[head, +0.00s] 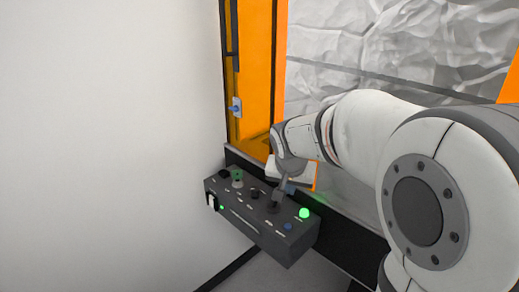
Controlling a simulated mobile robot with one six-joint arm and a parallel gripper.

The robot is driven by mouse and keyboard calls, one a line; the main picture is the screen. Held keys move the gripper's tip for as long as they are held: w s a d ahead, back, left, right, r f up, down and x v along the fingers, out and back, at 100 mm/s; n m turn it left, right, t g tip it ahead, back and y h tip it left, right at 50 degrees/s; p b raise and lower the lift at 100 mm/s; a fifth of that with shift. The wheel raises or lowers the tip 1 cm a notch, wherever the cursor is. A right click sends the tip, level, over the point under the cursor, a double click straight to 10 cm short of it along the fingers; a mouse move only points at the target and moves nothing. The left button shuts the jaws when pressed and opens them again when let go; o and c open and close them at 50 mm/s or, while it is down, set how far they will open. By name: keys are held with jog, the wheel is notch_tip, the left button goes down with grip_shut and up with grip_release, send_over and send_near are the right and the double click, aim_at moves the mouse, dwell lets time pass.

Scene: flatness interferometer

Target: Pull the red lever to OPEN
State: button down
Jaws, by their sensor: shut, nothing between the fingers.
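I see no red lever in the head view; it may be hidden behind my arm or out of frame. My gripper (281,193) points down over the dark grey control box (258,229), near its right half. It is shut, and nothing shows between its fingers. Its tips are close to a dark knob (272,207) on the box; I cannot tell whether they touch it.
The box carries several knobs, a lit green button (304,213) and a blue button (288,226). Behind it is an orange-framed enclosure (262,65) with a small blue-tipped latch (235,107). A white wall (105,130) fills the left side.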

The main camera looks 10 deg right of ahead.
jog(key=shift+m+t, duration=0.3)
jog(key=shift+m, duration=0.3)
jog(key=w+r, duration=0.1)
jog(key=w+r+p, duration=0.1)
jog(key=w, duration=0.1)
jog(key=w+r, duration=0.1)
jog(key=shift+w+a+r, duration=0.1)
jog(key=shift+w+a, duration=0.2)
jog(key=shift+a, duration=0.1)
jog(key=x, duration=1)
jog(key=shift+p, duration=0.4)
